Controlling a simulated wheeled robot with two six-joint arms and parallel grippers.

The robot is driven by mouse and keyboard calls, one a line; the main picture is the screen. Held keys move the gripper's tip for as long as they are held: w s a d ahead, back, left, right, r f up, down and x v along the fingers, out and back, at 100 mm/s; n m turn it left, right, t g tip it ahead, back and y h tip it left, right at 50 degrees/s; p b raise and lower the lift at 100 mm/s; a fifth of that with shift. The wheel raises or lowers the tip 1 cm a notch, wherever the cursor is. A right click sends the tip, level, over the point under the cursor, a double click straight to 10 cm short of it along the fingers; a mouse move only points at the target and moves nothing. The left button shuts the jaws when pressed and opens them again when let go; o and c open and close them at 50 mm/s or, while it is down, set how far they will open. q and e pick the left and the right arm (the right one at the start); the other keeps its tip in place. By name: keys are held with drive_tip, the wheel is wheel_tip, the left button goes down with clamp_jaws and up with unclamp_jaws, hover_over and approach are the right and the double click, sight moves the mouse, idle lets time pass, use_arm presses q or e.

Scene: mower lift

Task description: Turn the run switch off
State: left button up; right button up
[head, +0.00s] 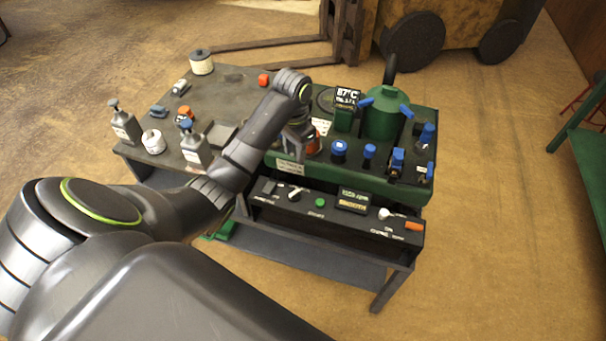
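A dark control panel (345,222) runs along the front of the green machine (290,166). It carries a white-levered switch (296,193) at the left, a green button (320,202), a lit display (354,199) reading about 1550 rpm and SMOOTH, a white knob (385,213) and an orange handle (413,227). The small labels are too blurred to tell which control is the run switch. My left gripper (303,150) points down above and behind the panel's left part, beside an orange-red part. Its fingers are mostly hidden, so its opening is unclear. My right gripper is out of view.
Blue-capped fittings (339,150) and a green tank (384,118) stand on the machine behind the panel. The space in front of the panel's right half is clear.

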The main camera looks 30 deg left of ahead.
use_arm(q)
drive_tip(key=b, duration=1.1)
hover_over(296, 191)
wheel_tip(296, 191, down, 12)
drive_tip(key=shift+r, duration=0.15)
wheel_tip(296, 191, down, 4)
drive_tip(key=shift+r+p, duration=0.15)
drive_tip(key=shift+p, duration=0.15)
drive_tip(key=shift+f, duration=0.7)
drive_tip(key=shift+c, duration=0.4)
clamp_jaws()
